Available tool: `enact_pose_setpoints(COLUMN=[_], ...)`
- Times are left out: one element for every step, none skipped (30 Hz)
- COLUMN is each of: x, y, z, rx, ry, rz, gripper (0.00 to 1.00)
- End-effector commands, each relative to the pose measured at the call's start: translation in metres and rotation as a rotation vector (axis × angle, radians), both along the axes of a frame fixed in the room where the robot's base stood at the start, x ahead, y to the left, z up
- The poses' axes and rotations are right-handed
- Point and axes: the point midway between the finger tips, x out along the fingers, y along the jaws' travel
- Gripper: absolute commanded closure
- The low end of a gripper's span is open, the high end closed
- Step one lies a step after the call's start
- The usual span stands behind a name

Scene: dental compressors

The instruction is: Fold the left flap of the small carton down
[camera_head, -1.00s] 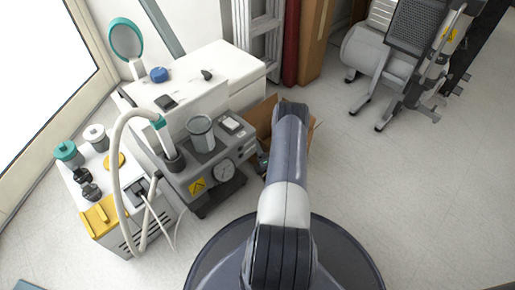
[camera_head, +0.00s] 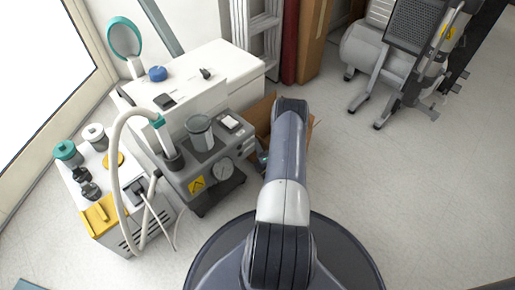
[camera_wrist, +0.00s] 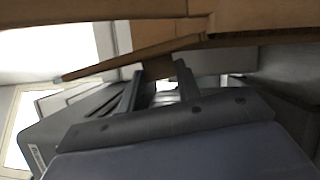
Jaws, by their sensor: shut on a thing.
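The small brown carton (camera_head: 261,112) stands on the floor behind my arm in the head view, and much of it is hidden. A strip of one flap shows to the right of the arm. In the wrist view, carton board (camera_wrist: 100,12) fills the top, and a brown flap (camera_wrist: 120,62) slants below it. My gripper (camera_wrist: 160,82) has its two dark fingers at this flap, with a brown piece of it between them. It is shut on the flap. Whether this is the left flap I cannot tell. The gripper is hidden in the head view.
A grey compressor unit (camera_head: 208,166) with a gauge and a cup stands close left of the carton. A white cabinet (camera_head: 215,66) is behind it. A ladder and a tall brown box (camera_head: 312,40) stand at the back.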

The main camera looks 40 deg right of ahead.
Motion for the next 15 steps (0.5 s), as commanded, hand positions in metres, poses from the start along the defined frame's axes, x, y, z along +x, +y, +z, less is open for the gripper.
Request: enact_pose_setpoints(x=[0.0, 0.0, 0.0, 0.0, 0.0, 0.0, 0.0, 0.0, 0.0, 0.0, 0.0, 0.0, 0.0, 0.0, 0.001], y=[-0.001, -0.002, -0.002, -0.003, -0.004, -0.005, -0.006, -0.007, -0.008, -0.009, -0.01, -0.011, -0.012, -0.013, -0.014], z=[0.002, 0.003, 0.004, 0.005, 0.005, 0.007, 0.007, 0.008, 0.009, 0.009, 0.01, 0.011, 0.011, 0.012, 0.012], rx=[0.023, 0.04, 0.066, 0.089, 0.111, 0.142, 0.167, 0.192, 0.227, 0.253, 0.278, 0.312, 0.338, 0.363, 0.395], ry=[0.003, 0.004, 0.007, 0.009, 0.01, 0.011, 0.014, 0.015, 0.018, 0.021, 0.022, 0.025, 0.027, 0.03, 0.031], rz=[-0.001, -0.001, -0.001, -0.001, -0.001, -0.002, -0.002, -0.002, -0.002, -0.002, -0.002, -0.002, -0.002, -0.003, -0.003], gripper=[0.91, 0.91, 0.91, 0.91, 0.91, 0.91, 0.91, 0.91, 0.91, 0.91, 0.91, 0.91, 0.91, 0.91, 0.91])
